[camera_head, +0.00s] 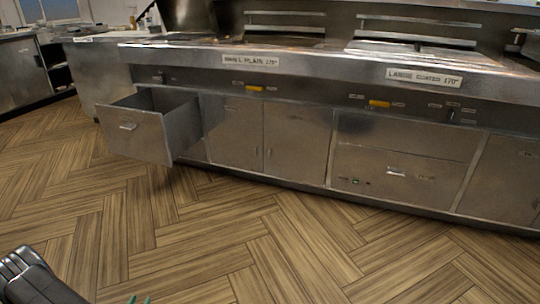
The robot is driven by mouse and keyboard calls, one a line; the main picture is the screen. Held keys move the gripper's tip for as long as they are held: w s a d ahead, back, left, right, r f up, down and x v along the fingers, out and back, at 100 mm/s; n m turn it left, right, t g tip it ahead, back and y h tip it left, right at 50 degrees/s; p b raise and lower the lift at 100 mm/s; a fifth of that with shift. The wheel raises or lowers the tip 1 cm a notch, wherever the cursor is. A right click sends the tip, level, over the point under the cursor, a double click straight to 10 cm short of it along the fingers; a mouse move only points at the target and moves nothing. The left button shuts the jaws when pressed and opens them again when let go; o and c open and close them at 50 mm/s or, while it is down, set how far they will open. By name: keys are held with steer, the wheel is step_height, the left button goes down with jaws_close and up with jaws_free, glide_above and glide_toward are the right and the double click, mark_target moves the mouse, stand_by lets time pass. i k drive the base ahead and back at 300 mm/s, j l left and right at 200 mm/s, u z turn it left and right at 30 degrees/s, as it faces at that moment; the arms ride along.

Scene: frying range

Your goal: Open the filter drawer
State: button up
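A steel drawer (134,132) with a small handle stands pulled out at the left of the frying range, its inside showing from above. Another wide steel drawer front (370,176) with a handle (396,171) sits flush in the range at the right, with small green and dark marks at its lower left. I cannot read any label naming either one as the filter drawer. Two green tips of my gripper (140,299) show at the bottom edge, a little apart with floor between them. The rest of the gripper is cut off. It is well away from both drawers.
Closed cupboard doors (264,134) lie between the two drawers. Above them runs the range's counter edge with labels (251,60) and orange knobs (379,104). The wooden floor (220,235) in front is clear. The open drawer juts out over it.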

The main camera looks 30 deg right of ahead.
mark_target(424, 181)
steer(key=l, duration=0.65)
steer(key=l+z, duration=0.15)
steer(key=l, duration=1.2)
steer(key=l+z, duration=0.1)
steer(key=l, duration=0.55)
steer(key=l+z, duration=0.1)
steer(key=l, duration=0.55)
steer(key=i+l, duration=0.15)
steer(key=l, duration=0.5)
steer(key=l+z, duration=0.1)
steer(key=l, duration=0.55)
steer(key=i+l+z, duration=0.1)
steer(key=l, duration=0.55)
steer(key=i, duration=0.05)
